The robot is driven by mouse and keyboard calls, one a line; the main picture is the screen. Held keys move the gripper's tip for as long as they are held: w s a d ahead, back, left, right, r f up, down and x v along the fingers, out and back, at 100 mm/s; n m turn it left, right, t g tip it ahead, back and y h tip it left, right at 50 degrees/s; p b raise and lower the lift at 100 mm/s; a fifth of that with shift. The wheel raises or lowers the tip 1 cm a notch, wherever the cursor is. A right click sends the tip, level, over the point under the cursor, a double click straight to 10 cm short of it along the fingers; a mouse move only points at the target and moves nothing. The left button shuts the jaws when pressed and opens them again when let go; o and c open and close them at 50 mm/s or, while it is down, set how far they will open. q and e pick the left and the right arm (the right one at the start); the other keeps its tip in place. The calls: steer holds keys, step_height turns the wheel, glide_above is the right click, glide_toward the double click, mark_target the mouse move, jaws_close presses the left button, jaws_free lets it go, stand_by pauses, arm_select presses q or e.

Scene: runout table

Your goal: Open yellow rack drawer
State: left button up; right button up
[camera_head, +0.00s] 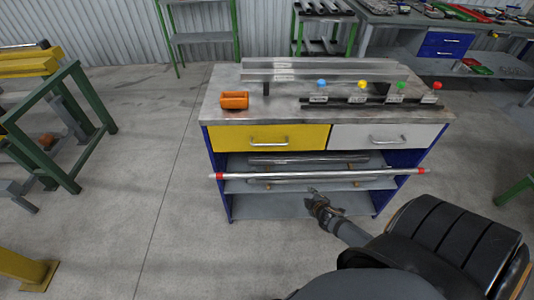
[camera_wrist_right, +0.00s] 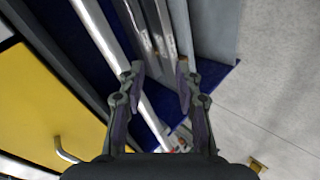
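The yellow drawer (camera_head: 235,138) is the left of two drawers under the top of the rack table, and looks shut. Its silver bar handle (camera_head: 269,141) is on the front. In the right wrist view the yellow drawer (camera_wrist_right: 35,95) is at the left, with its handle (camera_wrist_right: 66,152) low left, clear of the fingers. My right gripper (camera_head: 314,191) is in front of the shelves, below and right of the yellow handle. The right wrist view shows its fingers (camera_wrist_right: 160,70) apart with nothing clearly held between them. My left gripper is not in view.
A long silver bar with red ends (camera_head: 330,174) crosses the rack front below the drawers. A grey drawer (camera_head: 350,136) is beside the yellow one. Open floor (camera_head: 165,215) lies left.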

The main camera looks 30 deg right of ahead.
steer(key=w+a+r+n+t+b, duration=0.35)
steer(key=w+r, duration=0.35)
steer(key=r, duration=0.3)
steer(key=n+t+y+b, duration=0.2)
steer(key=n+t, duration=0.1)
glide_toward(270, 145)
steer(key=x, duration=1)
steer(key=shift+w+f+p, duration=0.25)
steer(key=shift+w+p, duration=0.05)
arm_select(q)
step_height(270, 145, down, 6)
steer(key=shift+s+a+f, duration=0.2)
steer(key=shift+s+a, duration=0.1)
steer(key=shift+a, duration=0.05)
arm_select(e)
steer(key=shift+c, duration=0.2)
jaws_close()
